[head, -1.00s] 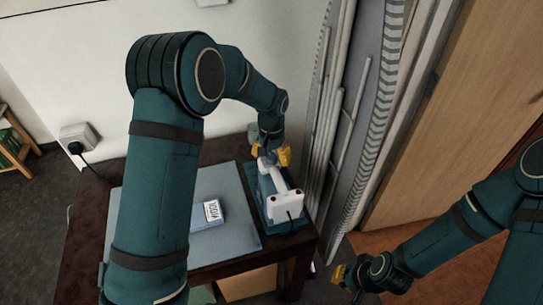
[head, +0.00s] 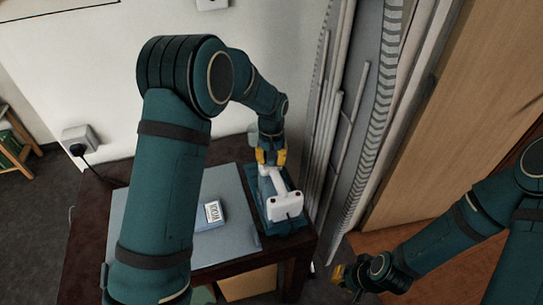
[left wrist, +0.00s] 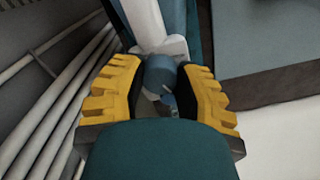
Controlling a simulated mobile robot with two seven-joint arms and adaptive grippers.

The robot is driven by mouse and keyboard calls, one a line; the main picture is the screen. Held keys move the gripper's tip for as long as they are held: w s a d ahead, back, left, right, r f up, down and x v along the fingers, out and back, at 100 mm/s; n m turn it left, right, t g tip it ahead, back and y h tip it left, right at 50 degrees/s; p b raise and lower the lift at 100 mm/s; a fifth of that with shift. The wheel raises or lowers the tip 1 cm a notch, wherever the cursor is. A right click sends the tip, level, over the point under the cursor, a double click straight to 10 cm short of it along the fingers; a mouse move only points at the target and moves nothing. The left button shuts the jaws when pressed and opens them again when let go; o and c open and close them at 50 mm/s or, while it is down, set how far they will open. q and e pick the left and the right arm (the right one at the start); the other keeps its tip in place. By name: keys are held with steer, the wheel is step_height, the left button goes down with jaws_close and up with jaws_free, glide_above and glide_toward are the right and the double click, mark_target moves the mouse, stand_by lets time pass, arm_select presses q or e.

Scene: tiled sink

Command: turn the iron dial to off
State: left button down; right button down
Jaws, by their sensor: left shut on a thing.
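The white and teal iron (head: 285,206) sits on a teal base at the right end of the dark table. My left gripper (head: 271,157) is at the iron's far end, with its yellow fingers pointing down. In the left wrist view a round blue-grey dial (left wrist: 160,74) lies between the two yellow fingers (left wrist: 162,92), beside the iron's white body (left wrist: 143,22). The left gripper is shut on the dial. Any mark on the dial's setting cannot be read. My right gripper (head: 340,277) hangs low at the right, away from the iron; its finger gap is unclear.
A grey-blue board (head: 232,238) covers much of the dark table (head: 85,240), with a small white-labelled box (head: 212,212) on it. Pale vertical pipes (head: 325,130) stand close to the right of the iron. A wall socket with a plug (head: 78,140) is at the left.

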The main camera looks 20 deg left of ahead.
arm_select(q)
steer(key=n+p, duration=0.2)
steer(key=n, duration=0.3)
steer(key=shift+r+n, duration=0.1)
steer(key=shift+n, duration=0.2)
steer(key=n+p, duration=0.2)
steer(key=n, duration=0.2)
steer(key=shift+n, duration=0.4)
steer(key=shift+n+p, duration=0.3)
steer(key=c, duration=0.6)
jaws_free()
step_height(320, 180, up, 12)
steer(key=shift+f, duration=0.1)
